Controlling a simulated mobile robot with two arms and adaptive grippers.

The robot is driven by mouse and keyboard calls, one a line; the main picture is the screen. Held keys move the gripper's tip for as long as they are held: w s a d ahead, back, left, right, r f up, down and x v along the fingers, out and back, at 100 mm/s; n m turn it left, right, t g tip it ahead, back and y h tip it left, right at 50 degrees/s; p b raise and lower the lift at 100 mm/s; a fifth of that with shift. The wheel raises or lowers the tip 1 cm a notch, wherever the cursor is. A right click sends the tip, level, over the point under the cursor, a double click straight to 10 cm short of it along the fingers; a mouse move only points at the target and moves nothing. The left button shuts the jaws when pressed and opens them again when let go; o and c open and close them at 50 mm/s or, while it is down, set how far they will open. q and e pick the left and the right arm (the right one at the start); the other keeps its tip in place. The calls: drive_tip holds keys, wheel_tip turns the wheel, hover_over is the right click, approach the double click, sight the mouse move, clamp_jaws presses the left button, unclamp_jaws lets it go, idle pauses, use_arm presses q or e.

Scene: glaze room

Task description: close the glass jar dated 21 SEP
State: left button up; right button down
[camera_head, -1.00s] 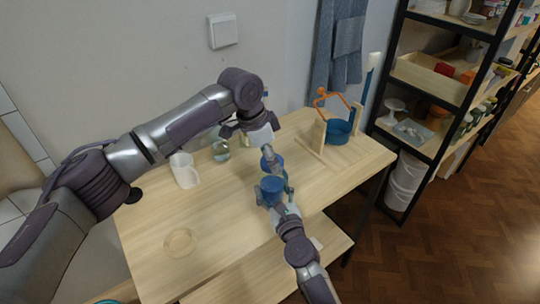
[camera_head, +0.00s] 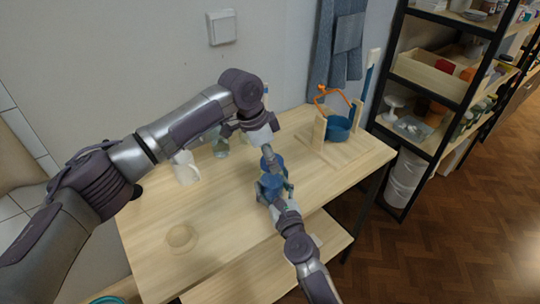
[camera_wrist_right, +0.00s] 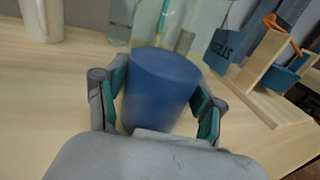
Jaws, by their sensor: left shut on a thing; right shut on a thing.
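A glass jar with blue contents (camera_head: 271,187) stands upright near the middle of the table. It fills the middle of the right wrist view (camera_wrist_right: 160,92), with clear glass above the blue. My right gripper (camera_head: 281,194) is shut around the jar, one finger on each side; its fingers also show in the wrist view (camera_wrist_right: 160,108). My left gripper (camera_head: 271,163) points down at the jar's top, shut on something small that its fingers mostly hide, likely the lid. I cannot tell if that touches the rim.
On the wooden table (camera_head: 225,215) are a white mug (camera_head: 185,168), another clear jar (camera_head: 220,148) and a round flat disc (camera_head: 181,238). A wooden stand with a blue bowl (camera_head: 338,129) is at the right. The table's front left is mostly clear.

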use_arm(q)
drive_tip(key=m+g, duration=0.1)
drive_tip(key=m, duration=0.4)
drive_tip(key=shift+w, duration=0.15)
drive_tip(key=m+g, duration=0.1)
drive_tip(key=m, duration=0.2)
drive_tip(key=shift+w+d+m, duration=0.1)
drive_tip(key=shift+m, duration=0.3)
drive_tip(key=m, duration=0.2)
drive_tip(key=m+g+y, duration=0.1)
drive_tip(key=m, duration=0.1)
drive_tip(key=shift+w+d+r+m, duration=0.1)
drive_tip(key=shift+w+m, duration=0.1)
drive_tip(key=shift+m, duration=0.2)
drive_tip(key=shift+s+m+g+y, duration=0.15)
drive_tip(key=shift+m+g+y, duration=0.2)
drive_tip(key=shift+m, duration=0.75)
drive_tip(key=o, duration=0.7)
